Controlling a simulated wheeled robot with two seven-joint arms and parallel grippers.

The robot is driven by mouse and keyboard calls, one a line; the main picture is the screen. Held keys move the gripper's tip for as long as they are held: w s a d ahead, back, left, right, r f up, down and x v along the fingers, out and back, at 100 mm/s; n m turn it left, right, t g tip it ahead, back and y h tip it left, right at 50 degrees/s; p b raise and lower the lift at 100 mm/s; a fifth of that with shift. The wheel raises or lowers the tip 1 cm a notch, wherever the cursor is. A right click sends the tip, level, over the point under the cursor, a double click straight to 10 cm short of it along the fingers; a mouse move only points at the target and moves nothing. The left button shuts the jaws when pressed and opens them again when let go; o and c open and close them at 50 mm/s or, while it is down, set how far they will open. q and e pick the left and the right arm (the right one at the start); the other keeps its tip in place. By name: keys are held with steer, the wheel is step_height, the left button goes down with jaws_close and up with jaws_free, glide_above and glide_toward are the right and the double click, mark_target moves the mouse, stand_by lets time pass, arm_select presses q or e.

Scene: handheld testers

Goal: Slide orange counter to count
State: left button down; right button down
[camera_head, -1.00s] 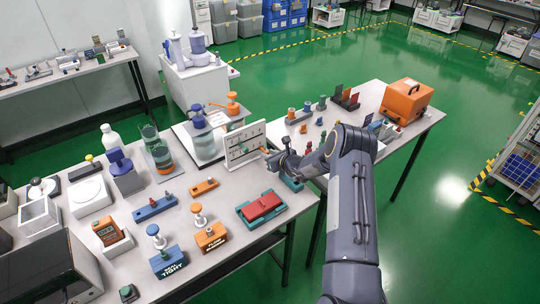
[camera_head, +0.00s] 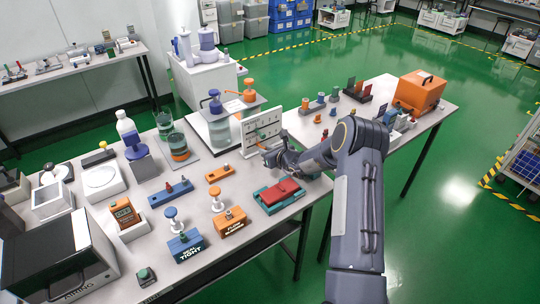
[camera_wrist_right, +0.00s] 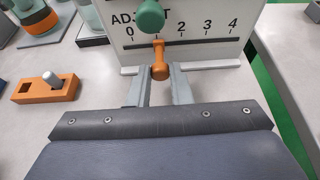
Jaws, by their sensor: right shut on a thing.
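A white upright board (camera_head: 250,133) with black slots stands on the table; in the right wrist view its face (camera_wrist_right: 215,47) reads "ADJUST" with the digits 0, 2, 3 and 4 visible. The orange counter (camera_wrist_right: 159,62) is a knob on the lower slot, between 0 and 2, about where the hidden 1 sits. A green counter (camera_wrist_right: 151,17) is above it. My right gripper (camera_wrist_right: 161,78) is shut on the orange counter, one finger on each side. In the head view the right gripper (camera_head: 268,154) is at the board's front. My left gripper is out of view.
A teal and red box (camera_head: 280,194) lies just in front of the board. An orange block with a grey peg (camera_wrist_right: 47,88) is to the left in the wrist view. Glass jars (camera_head: 218,128) stand behind left. An orange case (camera_head: 419,91) is at the right.

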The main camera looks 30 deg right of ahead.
steer(key=c, duration=1.3)
jaws_free()
steer(key=shift+a, duration=0.1)
steer(key=b+v, duration=0.1)
steer(key=v, duration=0.7)
steer(key=shift+w, duration=0.1)
